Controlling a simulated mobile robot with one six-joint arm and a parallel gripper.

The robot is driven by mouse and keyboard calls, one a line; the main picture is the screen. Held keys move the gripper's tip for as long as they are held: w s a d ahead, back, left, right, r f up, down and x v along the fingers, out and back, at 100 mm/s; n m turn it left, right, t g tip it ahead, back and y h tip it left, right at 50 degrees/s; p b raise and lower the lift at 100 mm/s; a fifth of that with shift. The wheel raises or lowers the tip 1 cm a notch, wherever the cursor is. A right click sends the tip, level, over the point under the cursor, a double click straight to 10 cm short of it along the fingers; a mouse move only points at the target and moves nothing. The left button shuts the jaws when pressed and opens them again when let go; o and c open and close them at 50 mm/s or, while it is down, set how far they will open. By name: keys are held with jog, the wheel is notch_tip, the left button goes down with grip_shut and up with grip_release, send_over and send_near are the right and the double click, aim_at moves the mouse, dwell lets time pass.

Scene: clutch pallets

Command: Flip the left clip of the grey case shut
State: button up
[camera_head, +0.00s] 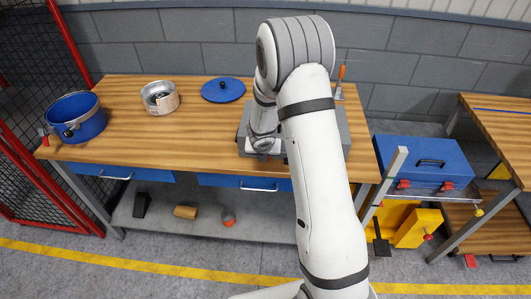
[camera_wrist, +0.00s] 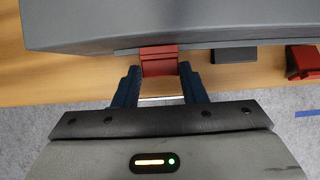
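The grey case (camera_head: 345,128) stands on the wooden workbench, mostly behind my arm in the head view. Its edge fills the top of the wrist view (camera_wrist: 150,28). The left clip (camera_wrist: 158,60) is red and sits at the case's front edge. My gripper (camera_wrist: 159,76) has its two dark fingers apart, one on each side of this clip. Whether they press on it or only straddle it, I cannot tell. The clip's exact angle is also unclear. The right clip (camera_wrist: 303,62), also red, is farther right, past the dark handle (camera_wrist: 233,55). The head view hides both clips.
The workbench (camera_head: 130,105) also holds a blue pot (camera_head: 82,118), a metal pot (camera_head: 160,97), a blue lid (camera_head: 223,90) and an orange-handled tool (camera_head: 341,75). A blue case (camera_head: 420,155) stands right of the bench.

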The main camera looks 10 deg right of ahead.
jog(key=o, duration=0.4)
jog(key=shift+w, duration=0.1)
jog(key=shift+p+v, duration=1.5)
jog(key=shift+v, duration=2.4)
jog(key=shift+a, duration=0.1)
